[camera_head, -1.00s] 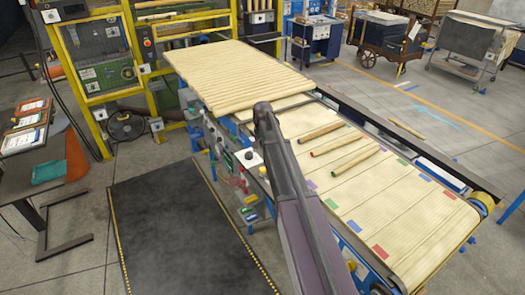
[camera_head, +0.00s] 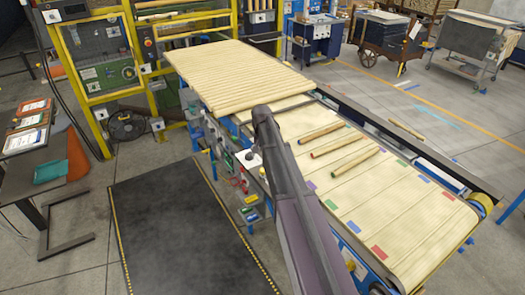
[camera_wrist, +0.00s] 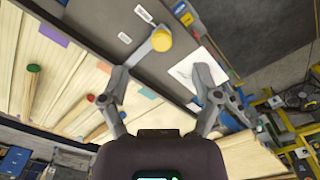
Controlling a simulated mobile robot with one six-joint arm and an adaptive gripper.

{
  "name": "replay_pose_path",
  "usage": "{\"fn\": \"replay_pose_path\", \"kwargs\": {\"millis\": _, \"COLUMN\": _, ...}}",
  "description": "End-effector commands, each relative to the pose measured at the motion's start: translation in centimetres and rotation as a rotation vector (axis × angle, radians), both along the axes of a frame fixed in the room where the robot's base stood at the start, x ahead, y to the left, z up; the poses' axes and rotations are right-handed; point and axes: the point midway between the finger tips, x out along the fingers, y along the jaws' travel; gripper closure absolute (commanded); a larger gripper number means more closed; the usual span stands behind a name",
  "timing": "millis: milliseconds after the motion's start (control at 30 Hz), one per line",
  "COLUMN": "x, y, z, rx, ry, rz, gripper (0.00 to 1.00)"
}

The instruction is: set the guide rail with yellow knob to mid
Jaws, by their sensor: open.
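The yellow knob (camera_wrist: 162,40) shows in the wrist view, on the end of a grey guide rail bar (camera_wrist: 141,53) set against a dark grey panel. My gripper (camera_wrist: 153,70) is open, its two fingers spread on either side below the knob in the picture. No contact with the knob shows. Small white labels (camera_wrist: 124,37) sit on the panel near the bar; their writing is too small to read. In the head view my own arm covers the place where my gripper works, and I cannot make out the knob there.
The conveyor belt (camera_head: 400,235) carries several loose wooden sticks (camera_head: 333,146) and coloured patches. A black floor mat (camera_head: 185,235) lies left of the line. A white sheet (camera_wrist: 197,72) lies behind my right finger. A yellow-framed machine (camera_head: 95,75) stands at the back left.

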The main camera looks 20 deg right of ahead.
Motion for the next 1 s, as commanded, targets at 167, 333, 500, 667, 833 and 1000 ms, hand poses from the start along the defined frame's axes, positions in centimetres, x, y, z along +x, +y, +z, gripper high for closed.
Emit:
{"fn": "replay_pose_path", "kwargs": {"millis": 167, "x": -2.2, "y": 0.8, "z": -1.8, "rx": 0.0, "ry": 0.0, "rz": 0.034, "gripper": 0.19}}
{"fn": "replay_pose_path", "kwargs": {"millis": 333, "x": -4.0, "y": 1.6, "z": -3.2, "rx": 0.0, "ry": 0.0, "rz": 0.067, "gripper": 0.19}}
{"fn": "replay_pose_path", "kwargs": {"millis": 500, "x": -5.9, "y": 2.4, "z": -4.5, "rx": 0.0, "ry": 0.0, "rz": 0.101, "gripper": 0.19}}
{"fn": "replay_pose_path", "kwargs": {"millis": 667, "x": -7.6, "y": 3.0, "z": -5.8, "rx": 0.0, "ry": 0.0, "rz": 0.133, "gripper": 0.19}}
{"fn": "replay_pose_path", "kwargs": {"millis": 833, "x": -9.4, "y": 3.7, "z": -7.1, "rx": 0.0, "ry": 0.0, "rz": 0.167, "gripper": 0.19}}
{"fn": "replay_pose_path", "kwargs": {"millis": 1000, "x": -11.3, "y": 4.3, "z": -8.4, "rx": -0.001, "ry": 0.0, "rz": 0.201, "gripper": 0.19}}
